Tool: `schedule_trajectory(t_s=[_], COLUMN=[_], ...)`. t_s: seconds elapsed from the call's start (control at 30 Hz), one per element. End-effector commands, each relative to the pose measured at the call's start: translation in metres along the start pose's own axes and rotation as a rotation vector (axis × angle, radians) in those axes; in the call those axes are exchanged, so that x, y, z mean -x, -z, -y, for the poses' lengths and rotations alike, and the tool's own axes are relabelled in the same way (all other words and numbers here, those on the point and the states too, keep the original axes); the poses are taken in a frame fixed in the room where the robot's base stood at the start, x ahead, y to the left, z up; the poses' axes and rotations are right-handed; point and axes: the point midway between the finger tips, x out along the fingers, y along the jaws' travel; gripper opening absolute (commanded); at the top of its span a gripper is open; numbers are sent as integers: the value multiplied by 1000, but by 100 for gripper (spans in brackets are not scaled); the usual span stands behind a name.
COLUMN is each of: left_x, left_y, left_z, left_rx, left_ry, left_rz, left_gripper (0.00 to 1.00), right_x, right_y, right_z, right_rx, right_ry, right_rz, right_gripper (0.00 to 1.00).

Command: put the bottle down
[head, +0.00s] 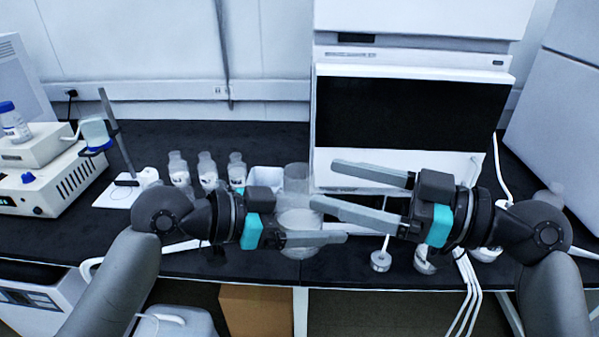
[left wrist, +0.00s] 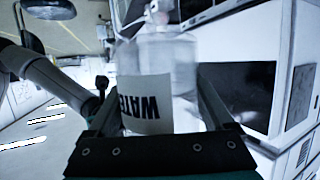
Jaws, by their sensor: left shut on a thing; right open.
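A clear bottle (head: 299,219) stands between the fingers of my left gripper (head: 325,238), near the front edge of the black bench. In the left wrist view the bottle (left wrist: 160,62) has a white label reading WATER, upside down in the picture, and sits between both fingers. My left gripper is shut on it. Whether its base touches the bench cannot be told. My right gripper (head: 325,184) is open and empty, behind and above the left one, its fingers pointing left close to the bottle.
Several small labelled bottles (head: 207,171) stand behind my left gripper, beside a white tray (head: 265,179). A large white instrument (head: 330,180) with a black front is at the back. White devices (head: 55,177) and a stand (head: 119,140) are at left. Small items (head: 380,260) lie at front right.

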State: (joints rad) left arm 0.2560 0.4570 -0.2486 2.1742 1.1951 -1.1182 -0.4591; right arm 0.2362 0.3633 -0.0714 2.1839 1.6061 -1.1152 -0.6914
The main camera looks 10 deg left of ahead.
Motion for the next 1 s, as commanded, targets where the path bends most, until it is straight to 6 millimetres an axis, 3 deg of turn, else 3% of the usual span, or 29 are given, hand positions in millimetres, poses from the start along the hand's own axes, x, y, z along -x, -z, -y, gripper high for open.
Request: schedule_trajectory(t_s=[0.1,0.33,0.77,1.0], left_x=[0,0,0,0], left_y=[1,1,1,1], left_z=[0,0,0,0], left_rx=[-1,-1,-1,-1], left_ry=[1,1,1,1], left_rz=[-3,-3,-3,-3], left_gripper=[6,6,6,6], right_x=[-24,-56,-66,-66], right_y=[1,1,0,0], right_z=[0,0,0,0], right_rx=[-1,-2,-1,-1], right_ry=[2,0,-2,-2], right_rz=[-3,-3,1,1], right_gripper=[86,86,86,61])
